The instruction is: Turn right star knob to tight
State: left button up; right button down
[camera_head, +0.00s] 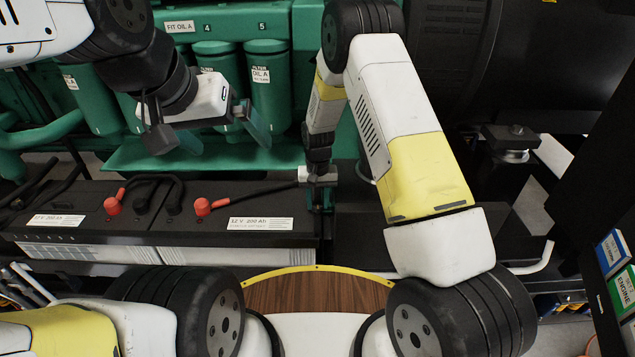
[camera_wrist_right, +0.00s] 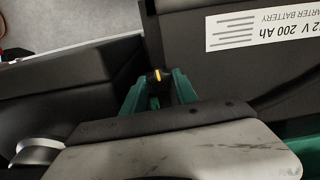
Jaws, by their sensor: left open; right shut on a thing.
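My right gripper (camera_head: 320,198) points down at the right end of the batteries, at the gap beside a black box. In the right wrist view its green fingers (camera_wrist_right: 160,88) are shut on a small dark part with a yellow mark, which I take to be the star knob (camera_wrist_right: 158,76). The fingers hide most of the knob, and its shape and turn angle cannot be told. In the head view the knob is hidden by the gripper. My left gripper (camera_head: 205,138) is open and empty, in front of the green filters.
Two black batteries (camera_head: 180,212) with red terminal caps and black cables lie left of the right gripper. Green filters (camera_head: 268,85) and a green engine stand behind. A wooden, yellow-edged surface (camera_head: 315,292) is in front. Blue and green boxes (camera_head: 622,290) are at far right.

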aim_at(318, 204)
jog(key=shift+m, duration=0.4)
jog(key=c, duration=0.9)
grip_release()
jog(key=shift+c, duration=0.2)
jog(key=shift+r, duration=0.1)
notch_tip(318, 204, up, 8)
jog(key=shift+f, duration=0.2)
